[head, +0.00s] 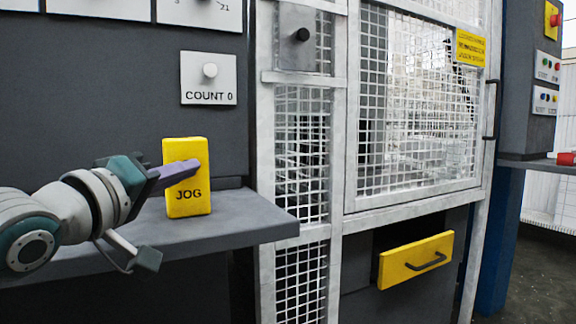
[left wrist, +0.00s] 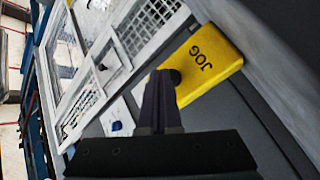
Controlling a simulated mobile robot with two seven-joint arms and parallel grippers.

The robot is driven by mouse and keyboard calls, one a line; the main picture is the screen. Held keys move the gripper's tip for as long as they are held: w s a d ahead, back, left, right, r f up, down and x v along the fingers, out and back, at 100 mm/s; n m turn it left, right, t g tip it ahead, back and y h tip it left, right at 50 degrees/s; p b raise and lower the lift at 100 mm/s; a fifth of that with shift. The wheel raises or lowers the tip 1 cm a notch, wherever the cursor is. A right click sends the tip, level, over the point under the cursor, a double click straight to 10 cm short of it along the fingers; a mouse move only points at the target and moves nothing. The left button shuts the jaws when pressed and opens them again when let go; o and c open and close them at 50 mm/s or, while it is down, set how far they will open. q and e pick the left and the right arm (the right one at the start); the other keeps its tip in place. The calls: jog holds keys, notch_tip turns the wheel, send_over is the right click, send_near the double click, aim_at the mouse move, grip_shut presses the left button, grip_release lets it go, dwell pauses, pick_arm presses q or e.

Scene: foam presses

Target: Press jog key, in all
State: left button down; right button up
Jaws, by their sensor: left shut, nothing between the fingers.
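The jog key is a yellow upright box marked JOG (head: 188,198), standing on the grey ledge at the left in the head view. It also shows in the left wrist view (left wrist: 215,62), with a dark round button (left wrist: 176,76) on its face. My left gripper (head: 194,168) is shut and empty, its purple fingers pointing at the upper face of the box. In the left wrist view the fingertips (left wrist: 162,76) overlap the edge of the button. I cannot tell whether they touch it. In the head view the fingers hide the button. My right gripper is not in view.
A plate reading COUNT 0 (head: 208,92) with a pale knob is on the dark panel above. A mesh guard door (head: 350,120) fills the middle. A yellow drawer front (head: 415,260) is below it. The grey ledge (head: 235,222) ends right of the box.

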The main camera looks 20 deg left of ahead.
pick_arm(q)
jog(key=shift+w+a+f, duration=0.1)
jog(key=shift+w+a, duration=0.3)
jog(key=shift+a, duration=0.1)
dwell(1.2)
jog(key=shift+s+d, duration=0.1)
jog(key=shift+s+d+p, duration=0.6)
jog(key=shift+d+p, duration=0.1)
jog(key=shift+p, duration=0.15)
jog(key=shift+s+d+r+p, duration=0.2)
jog(key=shift+s+d+p, duration=0.15)
jog(key=shift+d+p, duration=0.15)
jog(key=s+d+p, duration=0.1)
jog(key=s+d, duration=0.1)
jog(key=d, duration=0.1)
jog(key=shift+s+f+p, duration=0.15)
jog(key=shift+s+p, duration=0.15)
jog(key=shift+p, duration=0.1)
jog(key=shift+a, duration=0.1)
